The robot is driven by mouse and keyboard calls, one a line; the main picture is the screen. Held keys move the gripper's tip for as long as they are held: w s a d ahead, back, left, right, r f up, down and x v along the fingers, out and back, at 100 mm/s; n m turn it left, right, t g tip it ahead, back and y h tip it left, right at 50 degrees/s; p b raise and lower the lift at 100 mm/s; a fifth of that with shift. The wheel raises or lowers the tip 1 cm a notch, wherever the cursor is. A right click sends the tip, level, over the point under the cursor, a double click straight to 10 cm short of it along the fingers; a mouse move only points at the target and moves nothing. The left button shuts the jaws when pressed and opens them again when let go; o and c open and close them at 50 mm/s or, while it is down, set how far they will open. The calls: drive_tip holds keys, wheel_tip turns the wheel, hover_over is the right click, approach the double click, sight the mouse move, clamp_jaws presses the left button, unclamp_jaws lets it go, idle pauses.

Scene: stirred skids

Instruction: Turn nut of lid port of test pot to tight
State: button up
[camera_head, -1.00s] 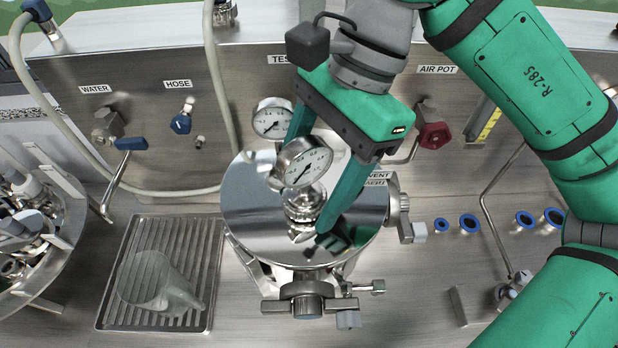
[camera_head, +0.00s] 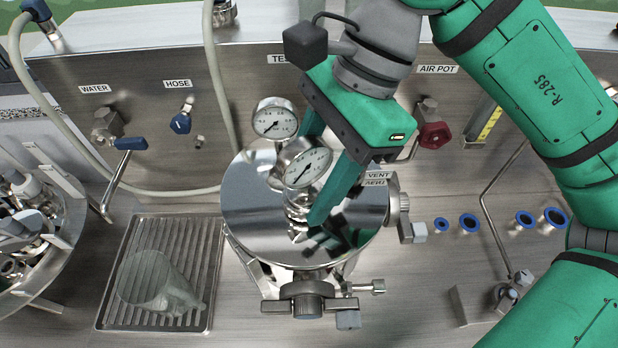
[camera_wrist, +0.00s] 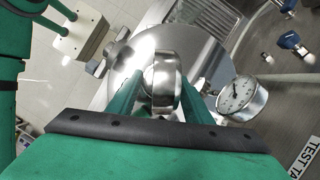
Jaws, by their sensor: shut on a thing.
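The test pot has a round, shiny lid (camera_head: 246,212), seen in the middle of the head view. A pressure gauge (camera_head: 306,166) stands on the lid port. The nut (camera_head: 296,211) of the port is low under this gauge, mostly hidden by the gauge and a finger. My gripper (camera_head: 299,208) reaches down from above, with its green fingers on both sides of the port, shut on the nut. In the wrist view, my gripper (camera_wrist: 162,108) has a finger on each side of the port gauge's metal case (camera_wrist: 163,82); the nut is hidden there.
A second gauge (camera_head: 274,118) stands just behind the lid. Clamps (camera_head: 308,300) sit around the pot. A red valve knob (camera_head: 434,135) is at the back right. The bench at front right is mostly clear.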

drive_tip(key=shift+d+m+t, duration=0.1)
drive_tip(key=shift+m+t, duration=0.5)
drive_tip(key=shift+m, duration=0.9)
drive_tip(key=shift+m+t, duration=0.4)
drive_tip(key=shift+m, duration=0.5)
drive_tip(key=shift+o, duration=0.2)
drive_tip(key=shift+s+m, duration=0.15)
drive_tip(key=shift+m, duration=0.25)
drive_tip(key=o, duration=1)
drive_tip(key=v, duration=1)
drive_tip(key=shift+s+d+r, duration=0.1)
drive_tip(key=shift+d+r, duration=0.05)
drive_tip(key=shift+r, duration=0.2)
drive_tip(key=shift+d, duration=0.15)
